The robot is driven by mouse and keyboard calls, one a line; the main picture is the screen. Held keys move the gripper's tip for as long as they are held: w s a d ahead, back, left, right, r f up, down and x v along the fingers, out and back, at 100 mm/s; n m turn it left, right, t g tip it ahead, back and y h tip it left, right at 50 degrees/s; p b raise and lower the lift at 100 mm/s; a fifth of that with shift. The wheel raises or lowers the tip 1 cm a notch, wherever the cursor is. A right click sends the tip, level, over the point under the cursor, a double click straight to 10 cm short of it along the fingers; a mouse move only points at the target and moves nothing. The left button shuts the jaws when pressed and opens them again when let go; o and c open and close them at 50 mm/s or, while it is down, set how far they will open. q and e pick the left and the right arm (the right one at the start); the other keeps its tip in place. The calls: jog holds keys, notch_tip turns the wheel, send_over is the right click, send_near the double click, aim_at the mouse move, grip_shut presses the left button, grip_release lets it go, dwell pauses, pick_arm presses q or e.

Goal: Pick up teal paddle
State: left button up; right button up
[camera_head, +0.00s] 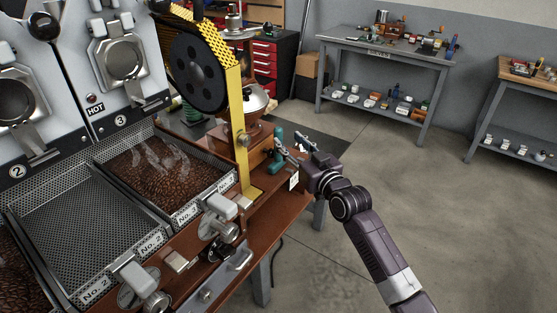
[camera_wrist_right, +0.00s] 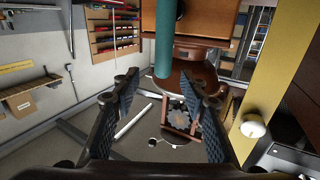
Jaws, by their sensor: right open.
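The teal paddle (camera_head: 277,161) is at the right end of the roaster's wooden bench, by a small wooden box, partly hidden by my right gripper. My right gripper (camera_head: 293,146) is open, with its fingers pointing left close to the paddle. In the right wrist view, a teal upright part of the paddle (camera_wrist_right: 165,42) shows at top centre, between the lines of the two open fingers (camera_wrist_right: 160,82). I cannot tell whether the fingers touch it. My left gripper is not in view.
The roaster's yellow belt guard (camera_head: 240,130) stands just left of the paddle. Trays of beans (camera_head: 165,180) and front levers (camera_head: 220,205) lie further left. A grey workbench (camera_head: 385,48) stands at the back. The floor (camera_head: 420,190) to the right is open.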

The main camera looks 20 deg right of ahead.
aim_at(281, 136)
jog(key=shift+w+a, duration=0.2)
jog(key=shift+w, duration=0.3)
jog(key=shift+w+a, duration=0.2)
jog(key=shift+w, duration=0.25)
jog(key=shift+w+a+f+p, duration=0.1)
jog(key=shift+w+a, duration=0.05)
jog(key=shift+w, duration=0.6)
jog(key=shift+w+a+f+p, duration=0.15)
jog(key=shift+w+a, duration=0.05)
jog(key=shift+w, duration=0.55)
jog(key=shift+w+a+f+p, duration=0.1)
jog(key=shift+w+a, duration=0.05)
jog(key=shift+w, duration=0.6)
grip_shut()
